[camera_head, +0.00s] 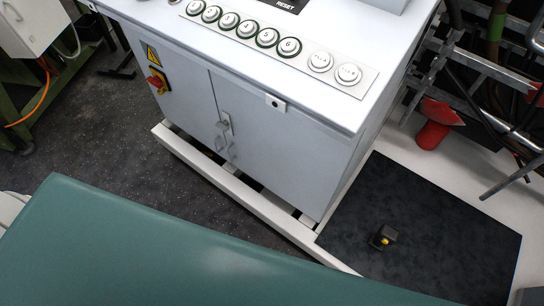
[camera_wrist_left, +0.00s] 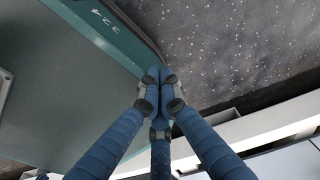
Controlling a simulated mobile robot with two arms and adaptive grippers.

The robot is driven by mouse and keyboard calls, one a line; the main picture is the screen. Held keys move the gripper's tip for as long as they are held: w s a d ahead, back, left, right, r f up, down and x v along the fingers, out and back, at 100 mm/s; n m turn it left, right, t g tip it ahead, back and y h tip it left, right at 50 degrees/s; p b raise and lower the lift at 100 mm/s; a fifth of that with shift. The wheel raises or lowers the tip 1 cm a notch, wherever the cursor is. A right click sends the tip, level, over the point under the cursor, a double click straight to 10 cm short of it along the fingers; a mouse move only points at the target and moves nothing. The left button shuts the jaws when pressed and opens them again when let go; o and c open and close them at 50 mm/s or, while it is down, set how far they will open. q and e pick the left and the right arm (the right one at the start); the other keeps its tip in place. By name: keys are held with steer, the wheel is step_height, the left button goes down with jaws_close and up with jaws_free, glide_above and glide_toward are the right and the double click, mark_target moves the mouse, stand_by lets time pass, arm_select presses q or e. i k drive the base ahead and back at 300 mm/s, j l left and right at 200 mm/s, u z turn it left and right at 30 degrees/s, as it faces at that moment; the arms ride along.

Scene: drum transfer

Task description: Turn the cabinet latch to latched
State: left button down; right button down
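The grey-white cabinet (camera_head: 282,137) stands in the middle of the head view with its two doors closed. A small metal latch fitting (camera_head: 225,122) with a grey knob sits near the seam between the doors. A thin handle (camera_head: 231,151) hangs just below it. The latch is too small to tell its setting. My left gripper (camera_wrist_left: 159,78) has blue fingers whose tips meet in the left wrist view, with nothing between them. It points over dark speckled floor, apart from the cabinet. Neither gripper shows in the head view.
A row of round buttons (camera_head: 245,29) is on the cabinet top. A red switch (camera_head: 156,82) is on its left front. A white base rail (camera_head: 232,194) juts out below. A dark mat (camera_head: 420,235) with a small black-and-yellow object (camera_head: 383,237) lies right. Dark floor (camera_head: 85,140) is open left.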

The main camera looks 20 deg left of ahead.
mark_target(223, 126)
steer(key=u, duration=1.05)
